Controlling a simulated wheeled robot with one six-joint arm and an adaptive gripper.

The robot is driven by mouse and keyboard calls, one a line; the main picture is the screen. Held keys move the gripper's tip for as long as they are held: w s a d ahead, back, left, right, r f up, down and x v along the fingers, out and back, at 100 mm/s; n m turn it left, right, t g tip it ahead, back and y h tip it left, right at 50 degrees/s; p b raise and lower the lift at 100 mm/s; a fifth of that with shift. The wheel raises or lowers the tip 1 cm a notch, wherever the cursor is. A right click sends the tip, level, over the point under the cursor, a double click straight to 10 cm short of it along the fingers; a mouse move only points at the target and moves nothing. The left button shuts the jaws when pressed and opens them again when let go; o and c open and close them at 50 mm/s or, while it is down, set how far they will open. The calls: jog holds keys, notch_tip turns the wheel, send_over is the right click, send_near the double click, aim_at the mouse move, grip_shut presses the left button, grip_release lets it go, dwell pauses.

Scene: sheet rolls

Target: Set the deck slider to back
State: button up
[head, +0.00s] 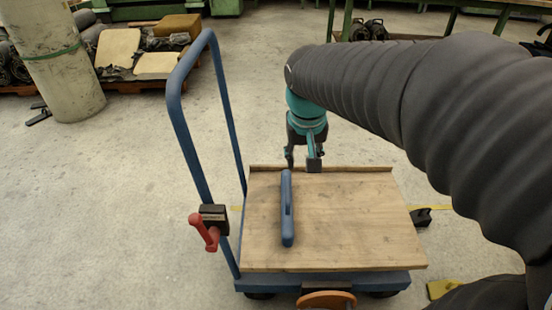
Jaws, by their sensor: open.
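A wooden-topped platform cart (350,230) with a blue frame stands in the middle. A long blue bar (287,225) with rounded ends sits upright off the left part of its deck, running from near the back lip toward the front; it looks like the deck slider. Whether it rides in a track is hidden. My gripper (302,160) points down at the back edge of the deck, just behind and slightly right of the bar's far end. Its fingers are apart with nothing between them. I cannot tell whether a finger touches the bar or the deck lip.
A tall blue push handle (178,110) rises at the cart's left, with a red lever (205,234) on a dark block. An orange round part (327,300) sits at the front edge. A concrete-like column (62,70) stands back left. The right half of the deck is clear.

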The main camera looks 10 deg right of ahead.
jog(key=w+a+f+g, duration=0.1)
jog(key=w+f, duration=0.1)
jog(key=w, duration=0.3)
jog(key=w+f+g, duration=0.1)
jog(key=w+f, duration=0.2)
jog(key=w, duration=0.1)
jog(key=m+g+h, duration=0.1)
send_near(287, 187)
jog(key=f, duration=0.5)
jog(key=d+f, duration=0.1)
jog(key=f, duration=0.2)
jog(key=shift+s+d+f, duration=0.1)
jog(key=shift+d+f, duration=0.05)
jog(key=shift+f, duration=0.2)
grip_shut()
